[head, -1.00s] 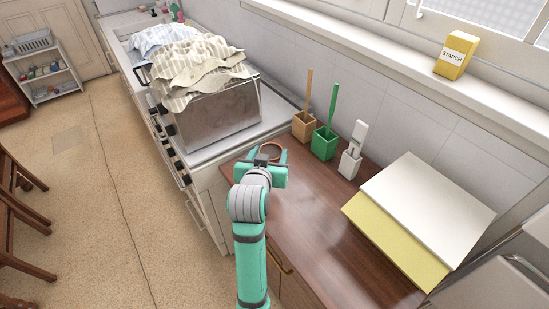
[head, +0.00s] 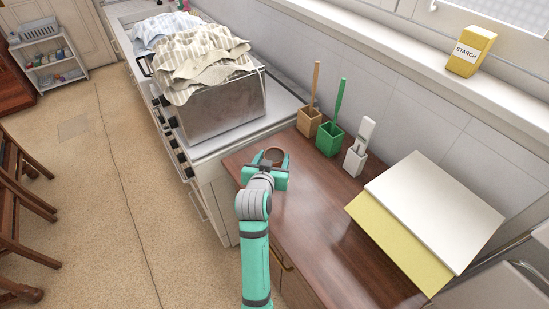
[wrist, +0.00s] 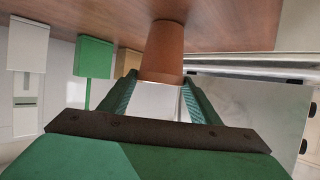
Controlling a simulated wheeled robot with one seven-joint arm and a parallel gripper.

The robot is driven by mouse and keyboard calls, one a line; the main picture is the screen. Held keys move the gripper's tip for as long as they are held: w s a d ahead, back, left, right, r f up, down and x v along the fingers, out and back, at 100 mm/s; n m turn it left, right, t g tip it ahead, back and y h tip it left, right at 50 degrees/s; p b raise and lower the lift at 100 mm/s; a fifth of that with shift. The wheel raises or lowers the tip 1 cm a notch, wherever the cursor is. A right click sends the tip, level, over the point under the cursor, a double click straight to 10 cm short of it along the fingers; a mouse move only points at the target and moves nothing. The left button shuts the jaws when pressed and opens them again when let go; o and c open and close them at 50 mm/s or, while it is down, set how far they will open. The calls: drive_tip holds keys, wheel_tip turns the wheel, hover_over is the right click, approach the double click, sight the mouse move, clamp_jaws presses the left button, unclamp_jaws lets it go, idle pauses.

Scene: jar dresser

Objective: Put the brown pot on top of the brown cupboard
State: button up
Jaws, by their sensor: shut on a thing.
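The brown pot (wrist: 163,52) is a small reddish-brown pot. Its round rim also shows in the head view (head: 275,150). My gripper (head: 274,160) is shut on the pot, with a green finger on each side of it; the fingers also show in the wrist view (wrist: 160,88). The brown cupboard (head: 310,215) has a glossy dark wooden top, and the pot is over its far left part, near the stove. In the wrist view the pot's base overlaps the wooden top. I cannot tell whether it touches.
Wooden (head: 309,122), green (head: 330,140) and white (head: 355,161) brush holders stand along the wall, right of the pot. White (head: 433,207) and yellow (head: 398,240) boards lie on the right of the top. A metal box (head: 225,110) under cloths stands on the stove.

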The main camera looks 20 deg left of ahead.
drive_tip(key=shift+s+f, duration=0.1)
drive_tip(key=o, duration=1.2)
drive_tip(key=shift+d, duration=0.1)
drive_tip(key=v, duration=1.2)
